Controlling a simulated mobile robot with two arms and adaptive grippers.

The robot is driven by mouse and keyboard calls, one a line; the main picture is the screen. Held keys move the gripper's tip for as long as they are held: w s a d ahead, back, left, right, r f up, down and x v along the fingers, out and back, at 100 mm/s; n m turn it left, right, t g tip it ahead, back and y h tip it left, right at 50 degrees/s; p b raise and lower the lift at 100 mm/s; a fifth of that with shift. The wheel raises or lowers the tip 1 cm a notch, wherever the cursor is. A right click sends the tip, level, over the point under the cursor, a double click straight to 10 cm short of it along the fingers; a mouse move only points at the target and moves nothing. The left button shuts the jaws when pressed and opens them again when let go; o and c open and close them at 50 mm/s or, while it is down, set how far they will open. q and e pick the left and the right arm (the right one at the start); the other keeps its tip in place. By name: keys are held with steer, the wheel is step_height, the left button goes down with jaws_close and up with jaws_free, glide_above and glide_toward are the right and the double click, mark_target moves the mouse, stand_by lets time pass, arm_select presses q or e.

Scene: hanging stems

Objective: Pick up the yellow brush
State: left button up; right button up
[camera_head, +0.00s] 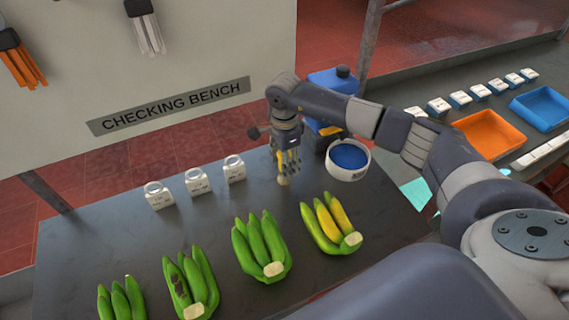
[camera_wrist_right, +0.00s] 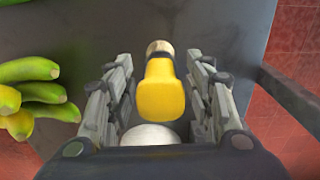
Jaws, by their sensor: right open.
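The yellow brush (camera_wrist_right: 160,95) shows in the right wrist view as a yellow body with a pale, rounded end, lying between the two fingers. My right gripper (camera_wrist_right: 160,100) is open around it, with gaps visible on both sides. In the head view, my right gripper (camera_head: 287,160) points down over the back of the dark bench. There the brush (camera_head: 283,178) is mostly hidden by the fingers, and its pale end shows below them. A white rounded thing (camera_wrist_right: 150,135) sits near the palm in the wrist view. My left gripper is out of view.
Several banana bunches (camera_head: 262,245) line the front of the bench (camera_head: 120,245). White labelled cups (camera_head: 197,181) stand left of the gripper. A blue-filled white bowl (camera_head: 348,160) and a blue container (camera_head: 335,82) are close on the right. Orange (camera_head: 488,135) and blue (camera_head: 541,107) trays lie beyond.

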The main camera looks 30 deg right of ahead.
steer(key=shift+f, duration=0.25)
jaws_close()
steer(key=shift+r, duration=0.1)
step_height(320, 180, up, 9)
steer(key=b, duration=0.3)
steer(key=shift+w, duration=0.1)
steer(key=shift+r, duration=0.5)
